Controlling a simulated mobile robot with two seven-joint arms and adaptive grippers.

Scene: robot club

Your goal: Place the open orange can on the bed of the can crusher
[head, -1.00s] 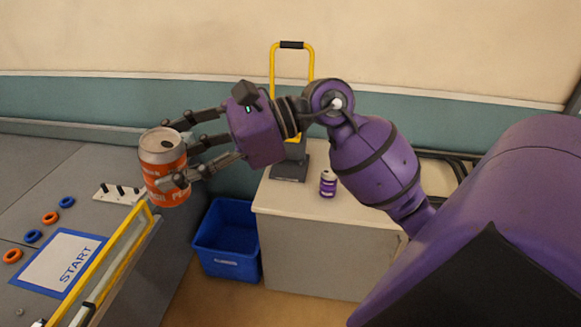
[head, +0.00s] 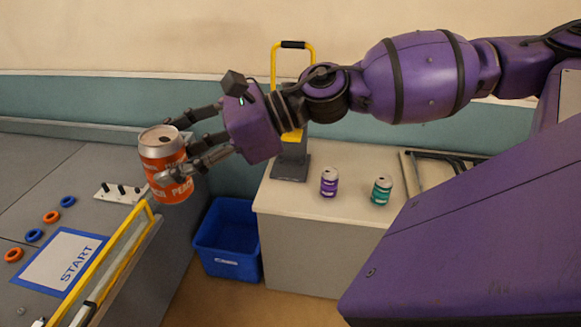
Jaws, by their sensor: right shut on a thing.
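The orange can (head: 158,158) is upright with a dark opening in its silver top. My right gripper (head: 176,150) is shut on it and holds it up in front of the grey table, left of the picture's middle. The can crusher (head: 291,165), with a dark base and a yellow handle, stands on the cabinet to the right of the can. My right forearm and gripper cover part of its middle, so its bed is not clearly seen. My left gripper is not in view.
A purple can (head: 329,183) and a teal can (head: 381,190) stand on the white cabinet top (head: 300,207), right of the crusher. A blue bin (head: 228,240) is on the floor. A yellow rail (head: 105,262) edges the table with the START sheet (head: 62,262) and rings.

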